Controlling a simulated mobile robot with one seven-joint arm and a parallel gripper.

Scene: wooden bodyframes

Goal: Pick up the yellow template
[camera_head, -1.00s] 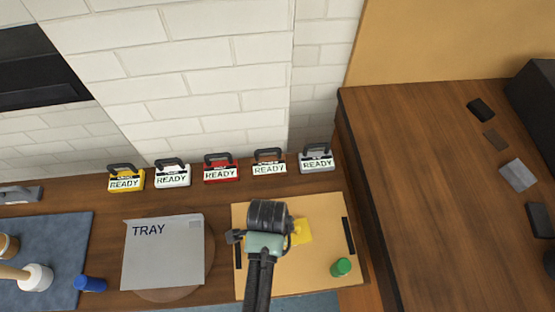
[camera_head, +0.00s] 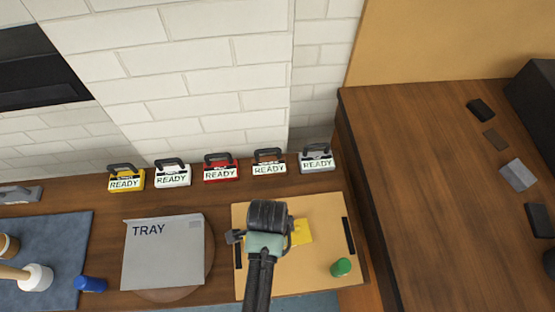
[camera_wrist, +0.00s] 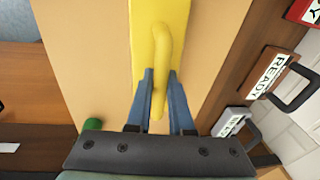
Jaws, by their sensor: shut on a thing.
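The yellow template (camera_head: 302,232) lies at the middle of the tan board (camera_head: 310,274), partly hidden behind my gripper in the head view. In the wrist view the yellow template (camera_wrist: 145,28) is a flat plate with a raised curved handle. My gripper (camera_wrist: 160,98) has its two blue-grey fingers on either side of the lower end of this handle, shut on it. In the head view my gripper is over the board, and its fingertips are hidden by my wrist. I cannot tell whether the template is touching the board or just above it.
A green cylinder (camera_head: 341,267) stands on the board's front right, and a black strip (camera_head: 348,236) lies along its right edge. A grey tray (camera_head: 163,268) is to the left. Several READY-labelled blocks with handles, one red (camera_head: 221,170), line the wall behind.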

